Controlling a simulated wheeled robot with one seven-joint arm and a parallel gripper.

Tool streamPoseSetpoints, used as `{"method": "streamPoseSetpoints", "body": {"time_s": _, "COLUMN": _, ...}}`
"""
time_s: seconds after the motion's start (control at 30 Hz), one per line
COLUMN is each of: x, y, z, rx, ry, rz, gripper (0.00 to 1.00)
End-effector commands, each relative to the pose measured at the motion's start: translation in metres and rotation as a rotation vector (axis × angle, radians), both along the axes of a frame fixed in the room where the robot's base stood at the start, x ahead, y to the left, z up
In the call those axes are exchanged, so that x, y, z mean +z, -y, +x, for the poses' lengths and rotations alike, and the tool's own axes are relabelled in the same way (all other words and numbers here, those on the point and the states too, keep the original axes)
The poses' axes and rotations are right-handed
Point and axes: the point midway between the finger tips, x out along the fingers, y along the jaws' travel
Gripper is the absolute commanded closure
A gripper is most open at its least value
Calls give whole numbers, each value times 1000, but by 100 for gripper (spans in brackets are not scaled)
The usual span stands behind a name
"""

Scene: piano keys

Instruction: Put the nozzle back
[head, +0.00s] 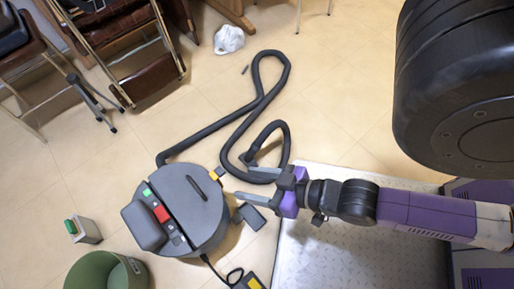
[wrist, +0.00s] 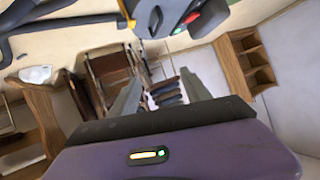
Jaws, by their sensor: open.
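A round grey vacuum cleaner (head: 198,212) stands on the tiled floor in the head view; part of it shows at the top of the wrist view (wrist: 160,14). Its dark hose (head: 212,128) loops across the floor. The hose's free end, apparently the nozzle (head: 251,156), lies right of the cleaner, close to my upper finger; I cannot tell whether they touch. My gripper (head: 242,181) is open, its fingers pointing left toward the cleaner. In the wrist view nothing shows held between the fingers (wrist: 160,73).
A small dark piece (head: 244,70) and a white bag (head: 229,39) lie on the floor farther back. Chairs (head: 130,50) stand at upper left. A green bin (head: 105,271) and a small box (head: 83,230) are at lower left. A metal plate (head: 330,255) lies beneath my arm.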

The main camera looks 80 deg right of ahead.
Motion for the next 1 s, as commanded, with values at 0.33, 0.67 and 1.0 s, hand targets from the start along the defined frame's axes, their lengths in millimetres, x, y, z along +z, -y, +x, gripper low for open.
{"method": "streamPoseSetpoints", "body": {"time_s": 0.33, "x": 102, "y": -27, "z": -17, "rx": 199, "ry": 171, "rz": -183, "gripper": 44}}
{"method": "streamPoseSetpoints", "body": {"time_s": 0.67, "x": 106, "y": -28, "z": -17, "rx": 204, "ry": 178, "rz": -189, "gripper": 44}}
{"method": "streamPoseSetpoints", "body": {"time_s": 1.0, "x": 146, "y": -28, "z": -17, "rx": 203, "ry": 177, "rz": -188, "gripper": 44}}
